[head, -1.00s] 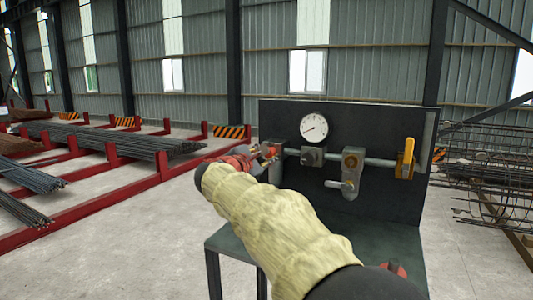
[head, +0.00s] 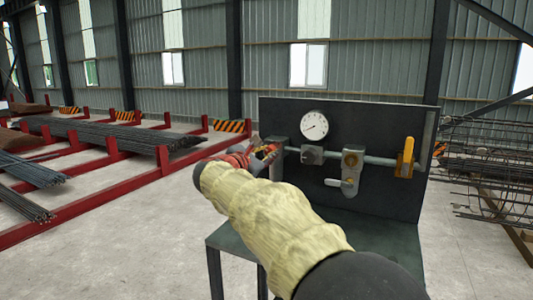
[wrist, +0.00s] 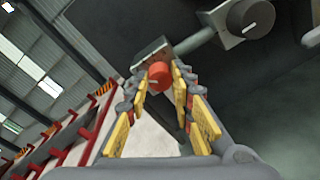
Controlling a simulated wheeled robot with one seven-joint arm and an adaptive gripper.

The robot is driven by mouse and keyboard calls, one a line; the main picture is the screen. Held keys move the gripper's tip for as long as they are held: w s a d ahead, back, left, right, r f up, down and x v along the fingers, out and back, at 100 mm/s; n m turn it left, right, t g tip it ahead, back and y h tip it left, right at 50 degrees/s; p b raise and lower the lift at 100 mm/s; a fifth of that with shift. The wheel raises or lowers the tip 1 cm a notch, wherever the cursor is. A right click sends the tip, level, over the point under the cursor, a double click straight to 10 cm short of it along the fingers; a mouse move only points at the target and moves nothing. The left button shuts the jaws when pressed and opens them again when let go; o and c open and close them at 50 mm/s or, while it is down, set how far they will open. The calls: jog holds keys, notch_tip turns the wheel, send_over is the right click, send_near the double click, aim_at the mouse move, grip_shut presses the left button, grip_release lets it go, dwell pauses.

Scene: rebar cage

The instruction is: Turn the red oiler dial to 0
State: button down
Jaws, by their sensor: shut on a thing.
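The red oiler dial (wrist: 160,75) shows in the wrist view as a small red knob on a grey block (wrist: 152,53) at the left end of the pipe. My gripper (wrist: 161,78) has its yellow-padded fingers on both sides of the dial and is shut on it. In the head view my gripper (head: 266,150) reaches the left end of the panel, and it hides the dial there. No scale or pointer on the dial is readable.
A dark panel (head: 385,125) carries a white round gauge (head: 314,125), a grey knob (head: 312,154), a valve with a small lever (head: 351,165) and a yellow handle (head: 405,157) along the pipe. Red racks with rebar (head: 110,142) stand left.

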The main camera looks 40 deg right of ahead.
jog(key=shift+f, duration=0.2)
jog(key=c, duration=1.5)
grip_release()
jog(key=shift+r, duration=0.1)
jog(key=shift+c, duration=0.2)
jog(key=shift+a, duration=0.15)
jog(key=v, duration=1.1)
jog(key=shift+a, duration=0.35)
jog(key=shift+s, duration=0.15)
